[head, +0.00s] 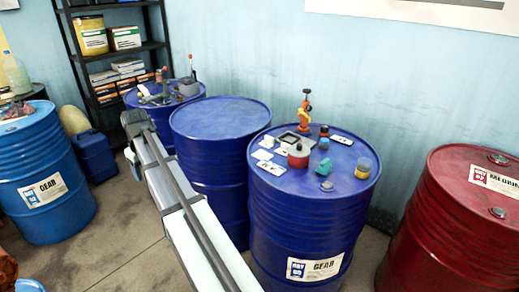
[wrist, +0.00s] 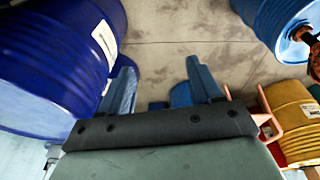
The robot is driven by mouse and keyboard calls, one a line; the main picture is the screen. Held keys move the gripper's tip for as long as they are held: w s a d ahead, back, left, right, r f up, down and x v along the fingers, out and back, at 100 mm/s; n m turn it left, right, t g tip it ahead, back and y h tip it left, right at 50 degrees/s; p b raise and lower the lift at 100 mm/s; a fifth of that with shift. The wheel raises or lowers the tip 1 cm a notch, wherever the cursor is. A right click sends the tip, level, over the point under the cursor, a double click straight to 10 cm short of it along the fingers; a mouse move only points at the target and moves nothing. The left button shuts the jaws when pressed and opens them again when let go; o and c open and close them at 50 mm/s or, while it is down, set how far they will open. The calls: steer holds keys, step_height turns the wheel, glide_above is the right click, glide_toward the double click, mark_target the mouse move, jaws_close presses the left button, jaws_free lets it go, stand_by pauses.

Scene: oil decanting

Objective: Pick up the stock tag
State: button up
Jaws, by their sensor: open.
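Several small white cards, one of them a flat card (head: 262,154), lie on top of the blue drum (head: 318,215) at the right of centre in the head view. Any could be the stock tag; I cannot tell which. My gripper (wrist: 160,72) is open and empty in the wrist view, its two fingers apart over the concrete floor. In the head view my arm reaches up to the left, well away from that drum top. No card shows in the wrist view.
A red drum (head: 455,225) stands right.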

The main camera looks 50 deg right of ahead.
steer(key=s+d+m+h, duration=0.1)
steer(key=s+d+m, duration=0.2)
steer(key=d, duration=0.9)
steer(key=s+d+f+m+g+h, duration=0.1)
steer(key=s+d+m, duration=0.2)
steer(key=s+d, duration=0.6)
steer(key=s+d+m+h, duration=0.2)
steer(key=s+d, duration=0.4)
steer(key=d, duration=1)
steer(key=shift+s+d+f+m+g, duration=0.2)
steer(key=shift+s+d+m+g, duration=0.1)
steer(key=shift+s+m+g, duration=0.1)
steer(key=d+r+m+h, duration=0.3)
steer(key=d+m+h, duration=0.1)
steer(key=d+m, duration=0.25)
steer(key=m, duration=0.4)
glide_toward(285, 144)
steer(key=shift+h, duration=0.3)
steer(key=x, duration=0.4)
steer(key=shift+d+f, duration=0.25)
steer(key=shift+a+f+x, duration=0.1)
steer(key=shift+x, duration=1.2)
steer(key=shift+a+f+x, duration=0.15)
steer(key=shift+x, duration=1.2)
steer(key=shift+s, duration=0.1)
steer(key=c, duration=0.8)
